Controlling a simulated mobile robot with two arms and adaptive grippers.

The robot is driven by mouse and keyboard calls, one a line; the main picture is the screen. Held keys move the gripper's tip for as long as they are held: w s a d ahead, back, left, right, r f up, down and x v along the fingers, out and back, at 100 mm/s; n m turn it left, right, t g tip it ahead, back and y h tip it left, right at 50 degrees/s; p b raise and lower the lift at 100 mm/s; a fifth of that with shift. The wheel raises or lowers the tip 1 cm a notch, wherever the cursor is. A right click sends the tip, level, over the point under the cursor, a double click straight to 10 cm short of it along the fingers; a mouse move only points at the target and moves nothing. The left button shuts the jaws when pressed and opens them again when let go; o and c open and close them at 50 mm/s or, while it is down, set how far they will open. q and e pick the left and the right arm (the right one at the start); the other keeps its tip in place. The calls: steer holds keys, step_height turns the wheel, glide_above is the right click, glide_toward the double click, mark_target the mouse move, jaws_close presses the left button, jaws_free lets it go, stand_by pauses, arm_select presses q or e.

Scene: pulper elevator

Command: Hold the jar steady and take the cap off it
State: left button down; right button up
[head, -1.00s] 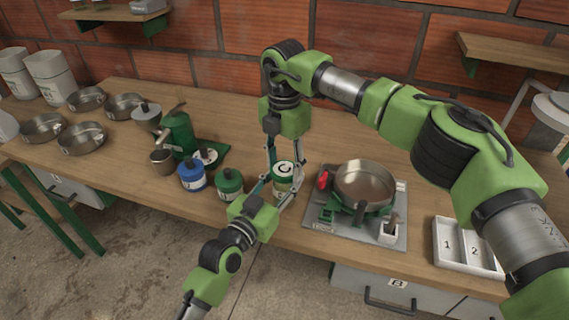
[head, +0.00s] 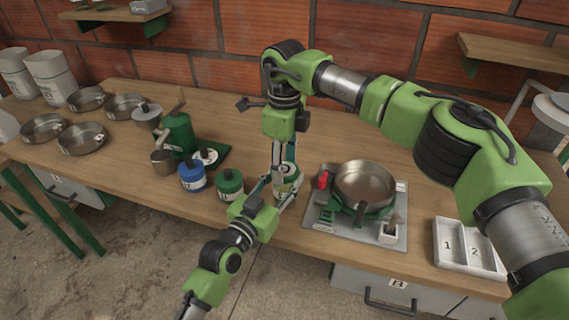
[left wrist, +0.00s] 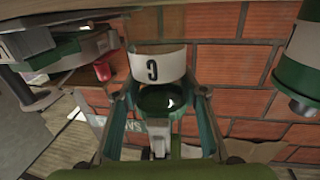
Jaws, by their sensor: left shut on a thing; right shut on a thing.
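The jar (head: 286,184) stands near the front edge of the table, partly hidden by both grippers. In the left wrist view its white band (left wrist: 158,64) with a dark letter shows, with a green part (left wrist: 158,99) beside it that looks like the cap. My left gripper (head: 283,192) reaches in from the lower left and is shut on the jar, its fingers on either side. My right gripper (head: 284,168) points down from above and is shut at the jar's top, on the cap as far as I can tell. Their contact is partly hidden.
A green jar (head: 230,187) and a blue jar (head: 192,177) stand just left, by a green grinder (head: 178,135). Close right is a grey plate (head: 345,233) with a pan (head: 365,184) and a red item (head: 323,180). A white tray (head: 467,251) lies further right.

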steer(key=n, duration=0.5)
steer(key=shift+n, duration=0.4)
steer(key=n, duration=0.8)
steer(key=shift+n, duration=0.3)
arm_select(q)
steer(key=shift+f, duration=0.1)
arm_select(e)
steer(key=n, duration=0.4)
steer(key=shift+n, duration=0.3)
steer(key=shift+r, duration=0.25)
steer(key=shift+r, duration=0.95)
